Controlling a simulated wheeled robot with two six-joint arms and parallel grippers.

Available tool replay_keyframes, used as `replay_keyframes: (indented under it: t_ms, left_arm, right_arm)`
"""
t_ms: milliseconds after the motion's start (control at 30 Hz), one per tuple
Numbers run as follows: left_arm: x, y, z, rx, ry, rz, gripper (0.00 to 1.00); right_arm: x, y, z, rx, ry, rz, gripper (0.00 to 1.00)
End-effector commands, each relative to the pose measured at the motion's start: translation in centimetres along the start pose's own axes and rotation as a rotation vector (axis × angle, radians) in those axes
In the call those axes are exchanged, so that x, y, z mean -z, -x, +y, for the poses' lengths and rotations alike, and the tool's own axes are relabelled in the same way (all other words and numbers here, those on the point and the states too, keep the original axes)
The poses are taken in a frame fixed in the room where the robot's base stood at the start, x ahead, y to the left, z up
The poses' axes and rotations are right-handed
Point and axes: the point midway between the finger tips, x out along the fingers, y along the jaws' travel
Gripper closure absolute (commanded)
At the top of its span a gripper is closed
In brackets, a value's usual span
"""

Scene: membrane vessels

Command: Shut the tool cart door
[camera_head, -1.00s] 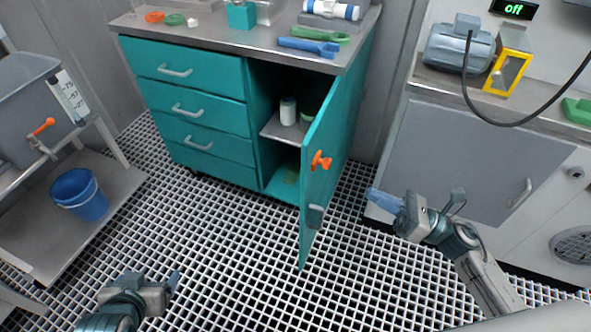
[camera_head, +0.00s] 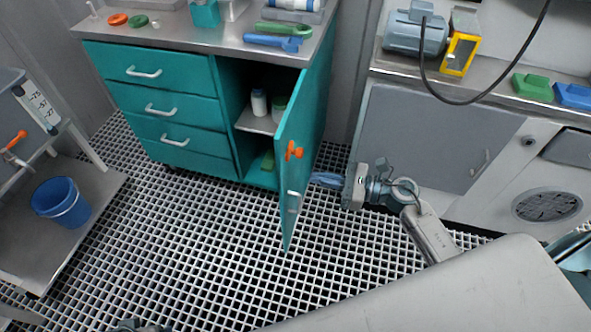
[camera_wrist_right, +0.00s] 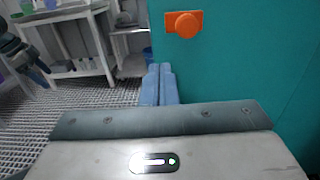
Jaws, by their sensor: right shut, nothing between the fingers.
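The teal tool cart (camera_head: 165,95) stands at the back with its door (camera_head: 303,125) swung wide open towards me. The door has an orange knob (camera_head: 293,151) and a small pale handle (camera_head: 292,195). My right gripper (camera_head: 318,180) is shut and empty, its blue fingers just right of the door's outer face, below the knob. In the right wrist view the shut fingers (camera_wrist_right: 160,80) lie beside the teal door (camera_wrist_right: 245,75), under the orange knob (camera_wrist_right: 184,24); I cannot tell whether they touch. My left gripper (camera_head: 138,327) barely shows at the bottom edge.
Inside the cart, a white bottle (camera_head: 259,103) and a green item stand on a shelf (camera_head: 254,122). A grey bench cabinet (camera_head: 410,135) stands right of my right gripper. A blue bucket (camera_head: 62,203) sits on a low shelf at left. The grated floor before the cart is clear.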

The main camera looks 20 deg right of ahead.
Motion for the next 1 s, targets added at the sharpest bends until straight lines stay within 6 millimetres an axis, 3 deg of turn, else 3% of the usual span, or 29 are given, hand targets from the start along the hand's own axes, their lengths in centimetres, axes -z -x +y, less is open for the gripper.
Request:
replay_keyframes:
  t_ms: [200, 400, 1000]
  left_arm:
    - [-0.4, -2.5, 0.0, -0.002, 0.003, -0.021, 0.18]
    - [-0.9, -4.5, 0.0, -0.003, 0.006, -0.034, 0.18]
    - [-1.1, -5.3, 0.0, -0.003, 0.007, -0.038, 0.18]
  right_arm:
    - [-0.3, -3.6, 0.0, 0.001, -0.002, -0.005, 1.0]
    - [-0.2, -5.7, 0.0, 0.001, -0.002, -0.002, 1.0]
    - [0.0, -6.6, 0.0, 0.004, -0.001, -0.001, 1.0]
